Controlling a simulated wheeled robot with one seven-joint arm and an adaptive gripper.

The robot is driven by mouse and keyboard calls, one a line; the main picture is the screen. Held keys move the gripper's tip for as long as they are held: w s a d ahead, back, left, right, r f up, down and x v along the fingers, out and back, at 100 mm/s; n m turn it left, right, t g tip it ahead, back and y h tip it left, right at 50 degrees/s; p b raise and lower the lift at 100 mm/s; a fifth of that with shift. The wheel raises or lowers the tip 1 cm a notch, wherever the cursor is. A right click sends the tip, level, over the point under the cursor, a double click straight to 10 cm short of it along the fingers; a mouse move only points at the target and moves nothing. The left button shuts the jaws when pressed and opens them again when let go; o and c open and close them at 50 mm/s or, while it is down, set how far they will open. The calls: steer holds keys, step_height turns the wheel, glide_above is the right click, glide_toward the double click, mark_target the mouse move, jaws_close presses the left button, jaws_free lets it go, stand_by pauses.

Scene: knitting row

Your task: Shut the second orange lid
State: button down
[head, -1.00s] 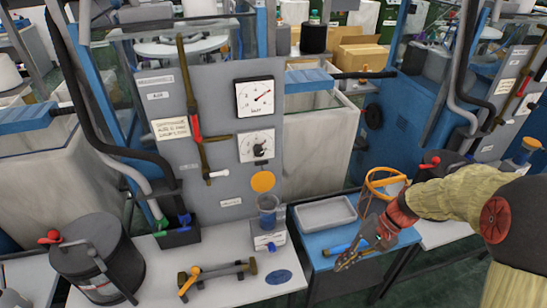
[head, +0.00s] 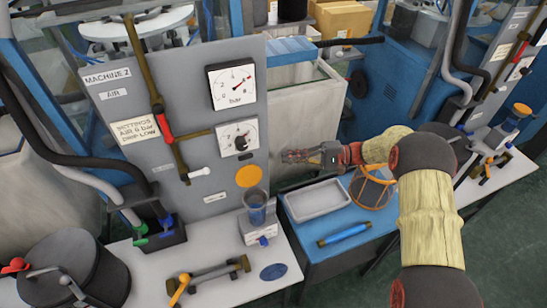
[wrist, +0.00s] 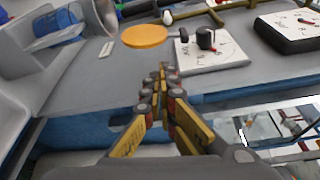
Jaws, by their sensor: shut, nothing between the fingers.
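An orange round lid (head: 249,176) stands open, upright against the grey panel, just above a clear cup (head: 257,197) with blue contents. The cup sits on a small white base. In the wrist view the lid (wrist: 145,37) lies ahead, slightly left of my fingertips, beside the gauge. Another orange lid (head: 522,109) is at the far right, on a blue cup at the neighbouring machine. My gripper (head: 284,156) is shut and empty, to the right of the nearer lid and slightly higher. In the wrist view my fingers (wrist: 161,72) meet at their tips, apart from the lid.
Two dials (head: 232,85) and a red-handled rod (head: 162,122) are on the panel. A grey tray (head: 318,201), a blue cylinder (head: 344,234) and an orange-rimmed basket (head: 372,188) are on the blue table below my arm. A black pot (head: 75,270) stands lower left.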

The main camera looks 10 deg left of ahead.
mark_target(248, 171)
steer(key=b+x, duration=0.1)
steer(key=x, duration=0.8)
steer(key=shift+s+a+b, duration=0.1)
steer(key=shift+a+b, duration=0.05)
steer(key=shift+b, duration=0.2)
